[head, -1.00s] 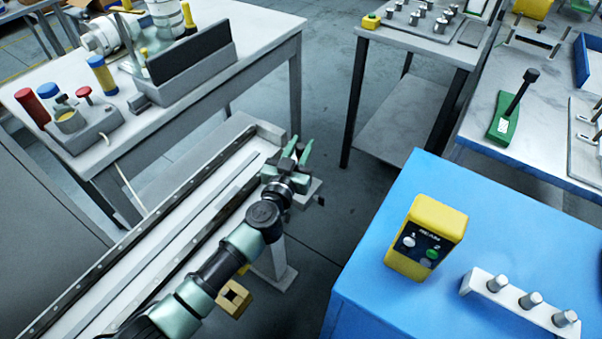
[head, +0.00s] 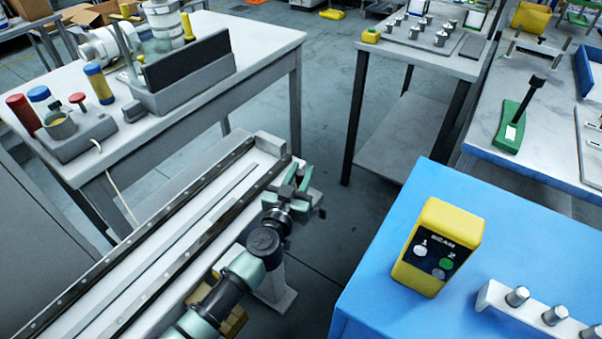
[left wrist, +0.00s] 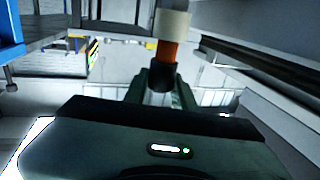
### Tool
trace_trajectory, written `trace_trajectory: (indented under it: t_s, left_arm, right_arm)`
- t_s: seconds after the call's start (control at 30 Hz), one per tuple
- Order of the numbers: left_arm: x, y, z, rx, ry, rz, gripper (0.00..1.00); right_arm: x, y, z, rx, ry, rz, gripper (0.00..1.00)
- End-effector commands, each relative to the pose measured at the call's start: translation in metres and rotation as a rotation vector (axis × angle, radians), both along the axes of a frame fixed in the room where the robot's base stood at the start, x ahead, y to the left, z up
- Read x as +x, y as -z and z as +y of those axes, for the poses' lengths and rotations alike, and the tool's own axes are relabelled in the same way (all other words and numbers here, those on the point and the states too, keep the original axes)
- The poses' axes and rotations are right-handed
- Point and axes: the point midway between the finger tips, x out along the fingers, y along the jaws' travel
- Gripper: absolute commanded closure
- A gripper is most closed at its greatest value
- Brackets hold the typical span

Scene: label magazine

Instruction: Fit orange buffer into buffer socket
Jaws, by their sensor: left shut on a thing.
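My left gripper (head: 298,182) is beside the far right end of the long rail bed in the head view. In the left wrist view its fingers (left wrist: 160,84) are shut on the orange buffer (left wrist: 168,51), at its black lower part. The buffer points away from the wrist. A cream cylindrical piece (left wrist: 173,22) meets its far end; I cannot tell whether it belongs to the buffer or to the socket. The buffer is not clear in the head view. I cannot make out the buffer socket for certain. My right gripper is not in view.
The rail bed (head: 205,214) runs along my left arm, with a grey end block (head: 269,146). A blue-topped bench (head: 514,234) at right carries a yellow box (head: 437,246) and a white peg holder (head: 531,317). Open floor lies between the benches.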

Motion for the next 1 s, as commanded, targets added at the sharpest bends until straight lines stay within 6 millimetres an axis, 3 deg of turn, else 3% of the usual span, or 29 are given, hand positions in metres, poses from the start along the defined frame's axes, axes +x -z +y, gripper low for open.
trace_trajectory:
  t_s: [0.13,0.17,0.2,0.23,0.53,0.67,1.0]
  left_arm:
    - [0.0,0.006,0.0,0.002,0.001,-0.001,1.0]
    - [0.0,0.005,0.0,0.001,0.001,0.0,0.66]
    - [0.0,0.004,0.0,0.001,0.001,0.0,0.55]
    - [0.0,0.004,0.0,0.001,0.001,0.0,0.53]
    - [0.0,0.003,0.0,0.001,0.0,0.0,0.53]
    - [0.0,-0.007,0.0,0.001,0.0,-0.001,0.53]
    - [-0.069,-0.003,0.024,0.004,0.001,0.002,0.53]
  right_arm:
    - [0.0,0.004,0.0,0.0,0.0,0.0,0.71]
    - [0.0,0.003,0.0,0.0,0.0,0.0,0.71]
    - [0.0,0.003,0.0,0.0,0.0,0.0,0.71]
    - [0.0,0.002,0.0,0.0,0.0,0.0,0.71]
    - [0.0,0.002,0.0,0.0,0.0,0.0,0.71]
    - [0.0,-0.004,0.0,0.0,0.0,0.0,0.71]
    - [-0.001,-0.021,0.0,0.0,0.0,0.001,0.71]
